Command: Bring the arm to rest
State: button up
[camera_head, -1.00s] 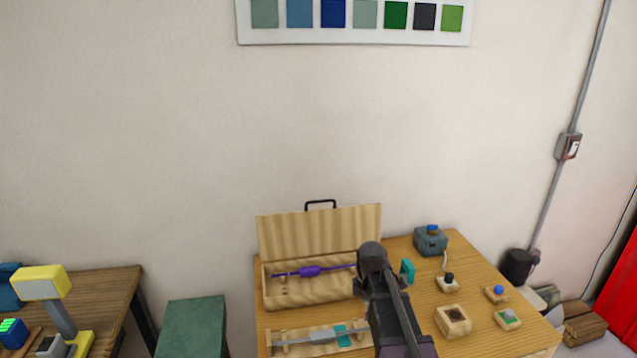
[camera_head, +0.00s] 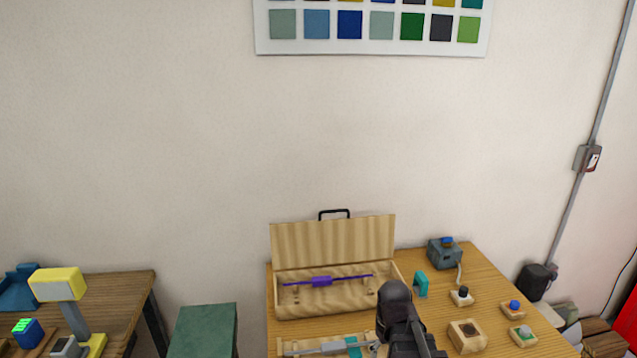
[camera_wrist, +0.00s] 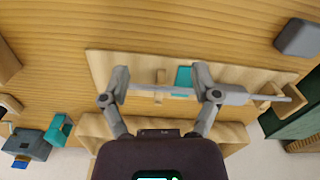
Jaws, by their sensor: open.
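My gripper (camera_wrist: 163,82) is open in the wrist view, its two fingers spread with nothing held between them. It is over a wooden rack (camera_wrist: 106,66); the height above it is hard to judge. A thin rod with a grey sleeve (camera_wrist: 234,96) lies along that rack, partly hidden by the fingers. A teal piece (camera_wrist: 184,76) is at the rack between the fingers. The rack also shows at the lower edge of the head view, with the grey-sleeved rod (camera_head: 333,347). A rod with a purple sleeve (camera_head: 321,281) rests in the open wooden case (camera_head: 333,242).
A green stool (camera_head: 203,330) and another table (camera_head: 118,292) stand to the left.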

jog(key=s+m, duration=0.2)
jog(key=m, duration=0.1)
jog(key=shift+s+m, duration=0.4)
